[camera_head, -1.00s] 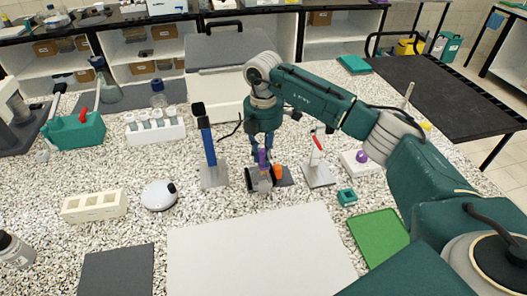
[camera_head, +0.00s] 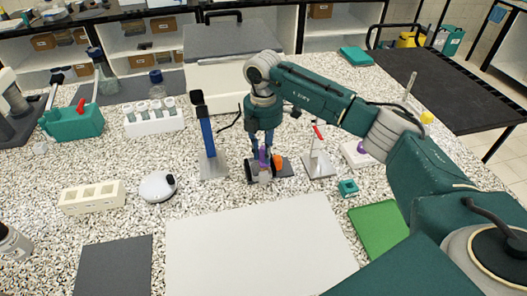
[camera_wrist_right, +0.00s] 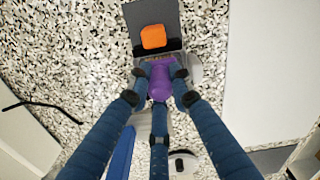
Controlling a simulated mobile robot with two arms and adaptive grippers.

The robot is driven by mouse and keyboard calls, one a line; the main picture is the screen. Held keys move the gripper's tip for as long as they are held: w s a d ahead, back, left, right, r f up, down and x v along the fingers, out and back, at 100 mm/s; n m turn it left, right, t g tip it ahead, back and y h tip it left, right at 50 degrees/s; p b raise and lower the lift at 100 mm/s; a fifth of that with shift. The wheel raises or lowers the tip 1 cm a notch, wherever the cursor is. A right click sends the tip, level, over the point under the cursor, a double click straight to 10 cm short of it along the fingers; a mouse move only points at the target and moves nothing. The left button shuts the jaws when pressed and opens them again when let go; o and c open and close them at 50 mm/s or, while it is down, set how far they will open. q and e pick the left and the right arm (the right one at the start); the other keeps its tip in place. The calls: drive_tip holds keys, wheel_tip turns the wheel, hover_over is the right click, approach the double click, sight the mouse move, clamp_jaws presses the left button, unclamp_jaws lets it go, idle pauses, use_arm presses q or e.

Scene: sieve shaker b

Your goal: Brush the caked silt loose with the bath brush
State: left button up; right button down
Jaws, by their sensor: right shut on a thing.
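My right gripper (camera_head: 264,160) is shut on the purple handle (camera_wrist_right: 161,78) of what looks like the bath brush, and points down at the counter. In the right wrist view the fingers (camera_wrist_right: 160,72) close around this handle. Under it is a narrow brownish strip with a black edge, partly hidden by the fingers. A small grey-white drum-like thing (camera_head: 261,174) with dark ends sits right below the fingers; I cannot tell whether the brush touches it. An orange block (camera_wrist_right: 153,37) lies beside it on a dark plate (camera_wrist_right: 170,14). I cannot make out the silt. My left gripper is not in view.
A blue post stand (camera_head: 207,138) is close on the left and a red-handled stand (camera_head: 318,152) on the right. A grey lidded box (camera_head: 233,50) stands behind.

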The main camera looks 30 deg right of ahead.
drive_tip(key=shift+f+b, duration=0.35)
drive_tip(key=shift+f, duration=0.25)
drive_tip(key=shift+w+a+r, duration=0.15)
drive_tip(key=shift+a, duration=0.4)
drive_tip(key=shift+w+a, duration=0.15)
drive_tip(key=shift+a, duration=0.4)
drive_tip(key=shift+s+d+p, duration=0.15)
drive_tip(key=shift+s+d, duration=0.05)
drive_tip(key=shift+d, duration=0.35)
drive_tip(key=shift+s+d+p, duration=0.15)
drive_tip(key=shift+d, duration=0.4)
drive_tip(key=shift+f, duration=0.2)
drive_tip(key=shift+a, duration=0.15)
